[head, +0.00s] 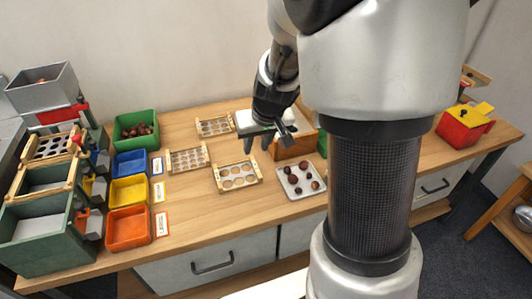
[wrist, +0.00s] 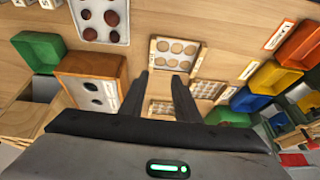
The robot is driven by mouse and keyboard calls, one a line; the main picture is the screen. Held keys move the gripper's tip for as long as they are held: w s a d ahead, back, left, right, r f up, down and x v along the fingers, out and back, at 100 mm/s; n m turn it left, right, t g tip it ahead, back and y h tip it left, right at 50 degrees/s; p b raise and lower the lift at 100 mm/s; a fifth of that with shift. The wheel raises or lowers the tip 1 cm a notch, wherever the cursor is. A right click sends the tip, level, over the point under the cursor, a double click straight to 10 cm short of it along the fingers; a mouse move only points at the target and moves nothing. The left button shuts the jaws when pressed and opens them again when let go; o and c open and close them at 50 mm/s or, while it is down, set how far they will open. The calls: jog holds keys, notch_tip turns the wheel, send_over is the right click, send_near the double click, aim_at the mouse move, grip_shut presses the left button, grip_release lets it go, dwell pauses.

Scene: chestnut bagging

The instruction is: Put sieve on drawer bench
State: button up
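Three wooden-framed sieves lie flat on the drawer bench (head: 190,207), a wooden top over grey drawers. The large-holed front sieve (head: 238,176) also shows in the wrist view (wrist: 175,52). A finer one (head: 187,160) lies to its left and another (head: 215,126) behind. A further sieve-like frame (head: 50,146) sits in the green rack at the left. My gripper (head: 279,143) is over the bench, right of the sieves. In the wrist view its fingers (wrist: 160,82) are apart with nothing between them, pointing towards the sieves. Their height above the bench is unclear.
A tray of chestnuts (head: 299,194) lies right of the front sieve. A wooden box (head: 292,150) stands behind it. Orange (head: 128,241), yellow and blue bins and a green bin (head: 136,114) stand at the left. My arm hides part of the bench's right side.

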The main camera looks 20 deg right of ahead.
jog(key=s+a+r+y, duration=0.1)
jog(key=s+a+r, duration=0.3)
jog(key=s+r, duration=0.65)
jog(key=s+r+t+h, duration=0.1)
jog(key=s+r, duration=0.4)
jog(key=s, duration=0.6)
jog(key=shift+d, duration=0.3)
